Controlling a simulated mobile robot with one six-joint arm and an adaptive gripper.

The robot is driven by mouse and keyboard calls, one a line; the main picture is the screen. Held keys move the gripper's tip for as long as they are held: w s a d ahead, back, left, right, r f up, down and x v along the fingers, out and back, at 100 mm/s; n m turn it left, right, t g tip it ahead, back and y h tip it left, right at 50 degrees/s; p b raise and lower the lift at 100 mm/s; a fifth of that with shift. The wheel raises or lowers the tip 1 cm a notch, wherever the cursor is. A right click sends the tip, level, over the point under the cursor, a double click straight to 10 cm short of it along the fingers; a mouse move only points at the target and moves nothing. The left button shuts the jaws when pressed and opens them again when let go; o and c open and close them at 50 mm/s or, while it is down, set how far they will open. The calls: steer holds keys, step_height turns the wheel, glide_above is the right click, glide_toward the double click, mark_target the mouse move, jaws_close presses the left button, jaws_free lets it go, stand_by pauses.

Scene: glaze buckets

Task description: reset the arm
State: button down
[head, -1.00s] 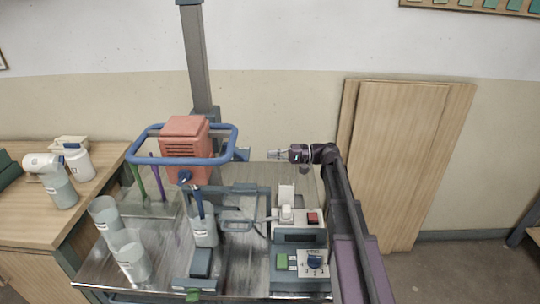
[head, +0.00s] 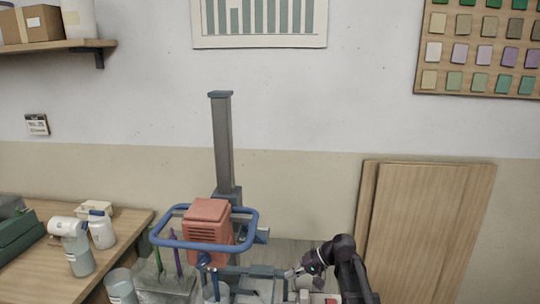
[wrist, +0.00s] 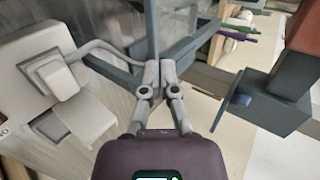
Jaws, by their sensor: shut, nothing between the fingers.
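My gripper (head: 292,272) shows in the head view to the right of the mixing stand, at the end of my dark arm, pointing left and down. In the wrist view its two grey fingers (wrist: 157,92) are together, with nothing between them. Blue-grey frame parts (wrist: 185,52) lie just beyond the fingertips; I cannot tell whether they touch. The orange mixer head (head: 208,222) with its blue ring guard (head: 170,241) stands to the left of my gripper in the head view.
A grey column (head: 223,140) rises behind the mixer. A white box with a plug and cable (wrist: 55,75) is close at the left in the wrist view. Buckets (head: 120,287) stand at the lower left. Wooden boards (head: 425,230) lean on the wall at right.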

steer(key=s+d+f+h+p, duration=0.1)
steer(key=s+d+h+p, duration=0.4)
steer(key=s+d+h, duration=0.5)
steer(key=s, duration=0.3)
steer(key=shift+d+n+h, duration=0.2)
steer(key=shift+n+h, duration=0.1)
